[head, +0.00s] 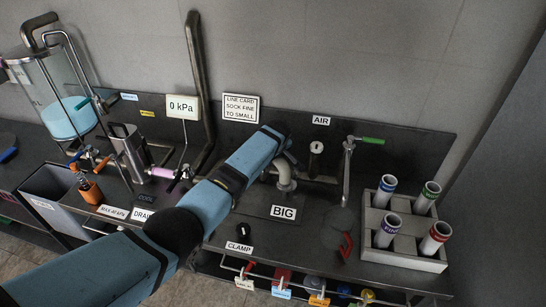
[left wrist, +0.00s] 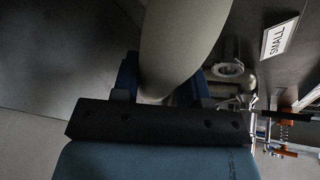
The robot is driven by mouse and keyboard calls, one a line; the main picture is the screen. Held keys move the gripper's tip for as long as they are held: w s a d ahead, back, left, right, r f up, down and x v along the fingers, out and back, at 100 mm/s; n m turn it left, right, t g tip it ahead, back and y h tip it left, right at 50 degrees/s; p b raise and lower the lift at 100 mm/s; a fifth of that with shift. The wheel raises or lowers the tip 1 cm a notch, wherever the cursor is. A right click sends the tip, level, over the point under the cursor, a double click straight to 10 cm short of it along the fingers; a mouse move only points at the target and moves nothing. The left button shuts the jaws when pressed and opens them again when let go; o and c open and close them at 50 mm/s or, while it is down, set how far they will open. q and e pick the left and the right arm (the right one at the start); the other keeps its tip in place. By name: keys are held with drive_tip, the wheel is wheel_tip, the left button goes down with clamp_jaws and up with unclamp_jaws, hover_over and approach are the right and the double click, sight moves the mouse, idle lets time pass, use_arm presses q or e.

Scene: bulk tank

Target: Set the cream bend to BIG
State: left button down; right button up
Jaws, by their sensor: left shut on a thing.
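The cream bend (head: 286,178) is a curved pale pipe, seen just past the end of my left arm in the head view. Its lower end points down close behind the BIG label (head: 283,212); I cannot tell whether it is seated. My left gripper (head: 286,153) is shut on the bend. In the left wrist view the bend (left wrist: 180,40) fills the gap between the blue fingers (left wrist: 163,88). The SMALL label (left wrist: 280,38) shows at the right there; my arm hides it in the head view. My right gripper is not in view.
A grey rack (head: 405,252) with several colour-banded tubes stands at the right. The CLAMP label (head: 239,247) and a red handle (head: 346,247) are at the front. A glass tank (head: 62,100) and a 0 kPa display (head: 182,107) stand left.

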use_arm(q)
drive_tip(key=shift+w+d+r+n+y, duration=0.1)
drive_tip(key=shift+w+d+n+y, duration=0.2)
drive_tip(key=shift+n, duration=0.4)
drive_tip(key=c, duration=0.7)
unclamp_jaws()
drive_tip(key=shift+o, duration=0.2)
drive_tip(key=shift+s+d+r, duration=0.1)
drive_tip(key=shift+s+r, duration=0.15)
drive_tip(key=shift+r, duration=0.35)
drive_tip(key=v, duration=1.2)
drive_tip(key=shift+r, duration=0.25)
